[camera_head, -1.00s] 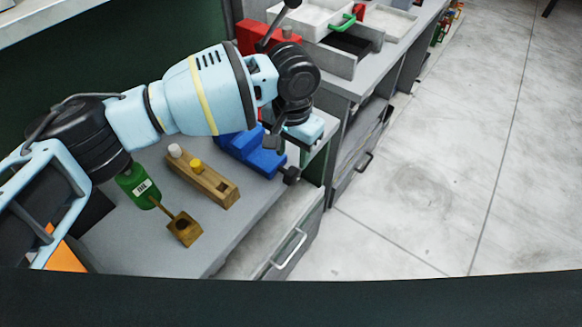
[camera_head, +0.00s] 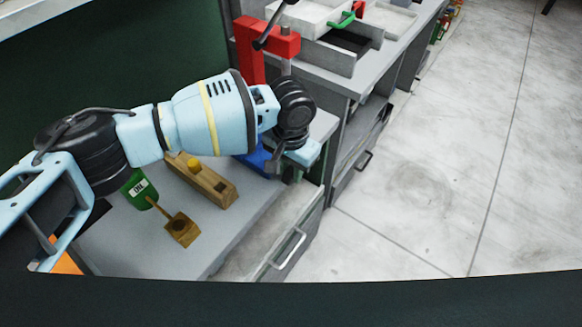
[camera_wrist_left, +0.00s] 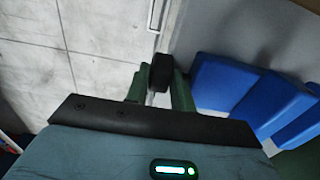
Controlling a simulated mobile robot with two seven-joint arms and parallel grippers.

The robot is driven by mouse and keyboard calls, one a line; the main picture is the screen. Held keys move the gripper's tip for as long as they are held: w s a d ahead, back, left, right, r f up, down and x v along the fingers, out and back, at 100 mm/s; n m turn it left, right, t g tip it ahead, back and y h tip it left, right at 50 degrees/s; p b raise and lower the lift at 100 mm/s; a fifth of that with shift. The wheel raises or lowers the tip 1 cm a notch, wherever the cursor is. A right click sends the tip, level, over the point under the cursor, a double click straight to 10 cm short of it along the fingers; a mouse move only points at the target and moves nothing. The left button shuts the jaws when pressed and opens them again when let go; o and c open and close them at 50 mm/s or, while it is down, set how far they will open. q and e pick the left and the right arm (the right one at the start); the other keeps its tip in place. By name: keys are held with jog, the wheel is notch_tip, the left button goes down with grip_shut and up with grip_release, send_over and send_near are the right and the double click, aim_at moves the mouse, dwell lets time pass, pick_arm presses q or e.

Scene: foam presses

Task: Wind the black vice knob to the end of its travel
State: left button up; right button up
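The blue vice (camera_head: 254,159) stands on the grey bench, mostly hidden behind my left arm in the head view. In the left wrist view its blue body (camera_wrist_left: 228,82) is at the right. The black vice knob (camera_wrist_left: 160,72) shows between the green fingertips of my left gripper (camera_wrist_left: 159,80). One finger is on each side of the knob; whether they press on it I cannot tell. In the head view my left gripper (camera_head: 289,168) points down at the vice's front end, hiding the knob. My right gripper is not in view.
A wooden block with a yellow knob (camera_head: 208,182), a green bottle (camera_head: 138,188) and a small wooden piece with a hole (camera_head: 182,229) are on the bench. A red press (camera_head: 266,45) stands behind the vice. A drawer handle (camera_head: 288,248) is below; open floor lies right.

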pick_arm(q)
grip_shut()
jog(key=shift+w, duration=0.1)
jog(key=shift+w+d+g+y, duration=0.1)
jog(key=shift+d+g+y, duration=0.05)
jog(key=shift+g+y, duration=0.4)
jog(key=shift+w+f+g+y+b, duration=0.1)
jog(key=shift+f+g+y+b, duration=0.1)
jog(key=shift+g+y+b, duration=0.55)
jog(key=shift+r+g, duration=0.1)
jog(key=shift+g, duration=0.3)
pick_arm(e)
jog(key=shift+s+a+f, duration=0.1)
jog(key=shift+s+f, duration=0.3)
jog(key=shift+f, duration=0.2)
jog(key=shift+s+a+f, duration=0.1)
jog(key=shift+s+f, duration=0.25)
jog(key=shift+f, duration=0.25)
pick_arm(q)
jog(key=shift+r, duration=0.1)
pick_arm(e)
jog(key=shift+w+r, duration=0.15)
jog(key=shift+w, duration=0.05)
pick_arm(q)
jog(key=o, duration=0.5)
grip_release()
jog(key=shift+d, duration=0.1)
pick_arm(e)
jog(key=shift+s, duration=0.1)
